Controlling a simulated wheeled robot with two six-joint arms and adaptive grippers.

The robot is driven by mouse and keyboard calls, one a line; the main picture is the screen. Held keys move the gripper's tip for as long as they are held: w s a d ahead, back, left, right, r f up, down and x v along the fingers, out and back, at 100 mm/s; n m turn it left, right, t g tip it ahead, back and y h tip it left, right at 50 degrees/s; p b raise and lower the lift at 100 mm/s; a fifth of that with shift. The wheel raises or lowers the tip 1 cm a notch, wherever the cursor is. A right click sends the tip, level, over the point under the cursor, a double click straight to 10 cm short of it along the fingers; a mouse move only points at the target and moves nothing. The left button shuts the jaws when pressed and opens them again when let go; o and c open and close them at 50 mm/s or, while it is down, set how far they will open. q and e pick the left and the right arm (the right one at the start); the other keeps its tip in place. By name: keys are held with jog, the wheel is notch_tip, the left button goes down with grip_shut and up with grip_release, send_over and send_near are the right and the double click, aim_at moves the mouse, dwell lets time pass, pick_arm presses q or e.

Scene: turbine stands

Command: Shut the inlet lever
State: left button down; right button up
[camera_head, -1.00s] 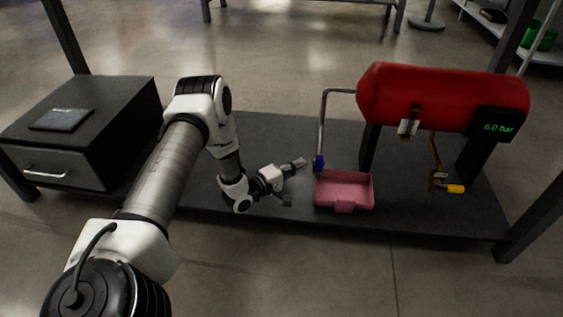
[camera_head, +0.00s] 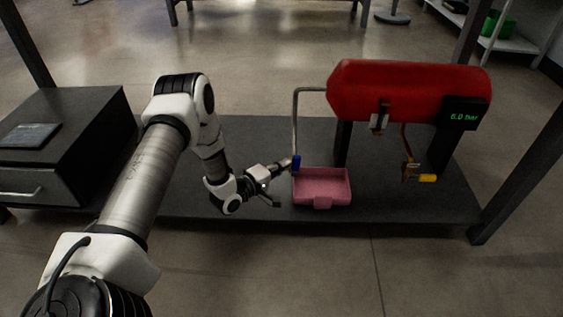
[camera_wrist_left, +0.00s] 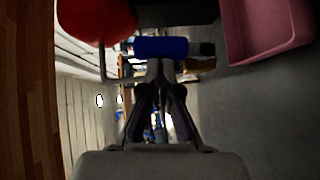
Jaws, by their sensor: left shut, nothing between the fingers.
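A blue lever (camera_head: 296,162) sits at the lower end of the bent grey pipe (camera_head: 295,120) on the left of the red tank (camera_head: 410,92). I see no label naming it as the inlet. My left gripper (camera_head: 289,162) is shut and empty, its tips right at the left side of the blue lever. In the left wrist view the blue lever (camera_wrist_left: 161,47) lies across, just beyond the closed fingertips (camera_wrist_left: 159,66). I cannot tell whether they touch. A yellow lever (camera_head: 427,178) hangs on a copper pipe at the right. My right gripper is out of view.
A pink tray (camera_head: 322,187) stands on the dark bench (camera_head: 250,205) just below the blue lever; it also shows in the left wrist view (camera_wrist_left: 262,52). A display (camera_head: 464,115) on the tank reads 6.0 bar. A dark drawer box (camera_head: 60,140) stands at the left.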

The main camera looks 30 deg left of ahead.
pick_arm(q)
jog(key=w+d+f+m+g+y+p, duration=0.1)
jog(key=w+d+m+g+y+p, duration=0.3)
jog(key=p, duration=0.8)
jog(key=shift+w+d+f+m+g+y, duration=0.2)
jog(key=shift+d+f+m+g+y, duration=0.2)
jog(key=shift+d+m+g+y, duration=1.4)
jog(key=shift+n+h, duration=0.3)
jog(key=shift+h, duration=0.1)
jog(key=s+d+r+p, duration=0.1)
jog(key=s+r+p, duration=0.2)
jog(key=r, duration=0.2)
jog(key=s+d+r+p, duration=0.2)
jog(key=s+r+p, duration=0.1)
jog(key=r, duration=0.3)
jog(key=shift+d+p, duration=0.25)
jog(key=shift+p, duration=0.1)
